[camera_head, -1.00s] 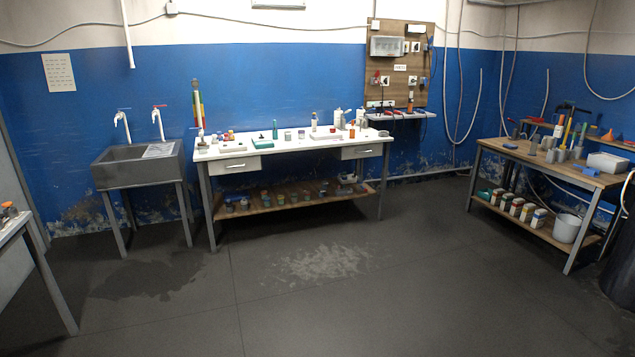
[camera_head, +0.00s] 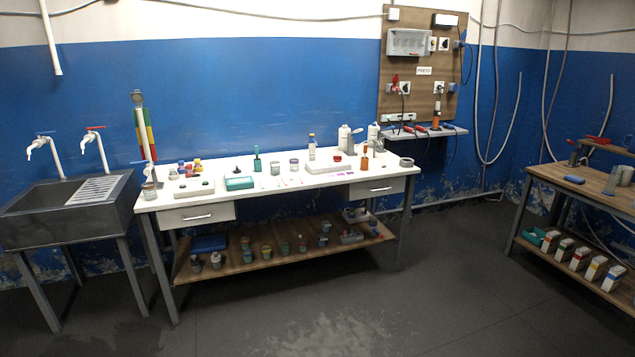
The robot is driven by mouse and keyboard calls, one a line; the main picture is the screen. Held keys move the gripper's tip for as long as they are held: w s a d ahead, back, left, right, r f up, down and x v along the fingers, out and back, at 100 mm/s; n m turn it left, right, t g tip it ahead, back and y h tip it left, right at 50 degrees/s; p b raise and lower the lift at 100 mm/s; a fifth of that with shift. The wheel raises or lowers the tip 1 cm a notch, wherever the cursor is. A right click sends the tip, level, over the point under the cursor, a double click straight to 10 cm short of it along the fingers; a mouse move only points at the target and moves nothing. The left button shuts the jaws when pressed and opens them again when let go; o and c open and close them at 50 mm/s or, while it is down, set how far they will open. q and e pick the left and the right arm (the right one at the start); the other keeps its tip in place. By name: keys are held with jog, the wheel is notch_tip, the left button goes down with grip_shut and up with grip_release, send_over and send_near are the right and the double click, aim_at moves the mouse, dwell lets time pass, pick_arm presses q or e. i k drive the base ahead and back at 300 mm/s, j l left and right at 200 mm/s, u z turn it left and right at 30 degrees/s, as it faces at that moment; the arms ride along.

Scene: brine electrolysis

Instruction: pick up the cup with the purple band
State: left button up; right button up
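Two small cups stand upright side by side near the middle of the white bench top (camera_head: 225,204): a left cup (camera_head: 275,168) and a right cup (camera_head: 294,165). They are too small for me to tell whether either has a purple band. Several more small containers (camera_head: 267,251) stand on the wooden lower shelf (camera_head: 225,265), and their band colours are also hard to tell. Neither of my grippers is in view.
A dark sink (camera_head: 60,215) stands left of the bench. A wooden workbench (camera_head: 590,190) stands at the right, with several boxes on its lower shelf. A green tray (camera_head: 240,183) and bottles (camera_head: 311,148) share the white bench top. The floor ahead is clear.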

aim_at(294, 163)
jog(key=i, duration=2.65)
jog(key=i+z, duration=0.15)
jog(key=i, duration=0.45)
jog(key=i+j+z, duration=0.1)
jog(key=i, duration=0.5)
jog(key=i+j+z, duration=0.15)
jog(key=i, duration=0.45)
jog(key=j, duration=0.1)
